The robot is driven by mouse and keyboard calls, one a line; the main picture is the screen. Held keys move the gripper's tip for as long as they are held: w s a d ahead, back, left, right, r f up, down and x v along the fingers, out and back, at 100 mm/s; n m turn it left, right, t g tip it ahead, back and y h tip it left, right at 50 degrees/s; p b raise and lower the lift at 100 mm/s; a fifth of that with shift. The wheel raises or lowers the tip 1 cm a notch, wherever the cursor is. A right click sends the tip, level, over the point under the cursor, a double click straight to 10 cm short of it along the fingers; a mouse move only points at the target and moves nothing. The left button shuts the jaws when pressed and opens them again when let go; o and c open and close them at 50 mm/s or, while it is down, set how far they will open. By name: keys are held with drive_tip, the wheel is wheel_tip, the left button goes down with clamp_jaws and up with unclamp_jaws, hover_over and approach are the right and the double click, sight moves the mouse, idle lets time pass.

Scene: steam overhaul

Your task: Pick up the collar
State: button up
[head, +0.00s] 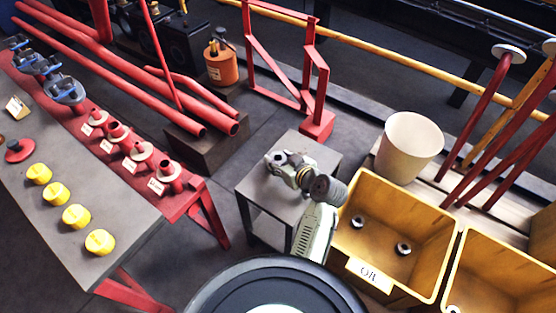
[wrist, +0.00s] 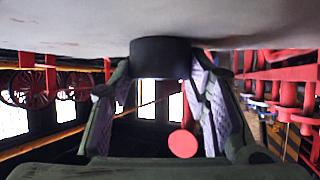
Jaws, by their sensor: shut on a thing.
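The collar (wrist: 160,57) is a short dark cylinder between my two fingers in the wrist view. My gripper (wrist: 162,75) is shut on it, with a pale ridged pad on each side. The collar is at or very close to a grey surface (wrist: 60,28) at the top of that view; I cannot tell whether they touch. In the head view my gripper (head: 276,161) is low over the small grey stand (head: 258,190). The collar cannot be made out clearly there, since the gripper covers it.
A yellow crate (head: 345,235) with two small dark rings stands right of the stand, beside another yellow crate (head: 462,250). A cream bucket (head: 411,147) stands behind. A red-edged bench (head: 120,215) with yellow caps and flanged fittings is left. A red frame (head: 320,85) rises behind the stand.

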clamp_jaws()
drive_tip(key=shift+r, duration=0.15)
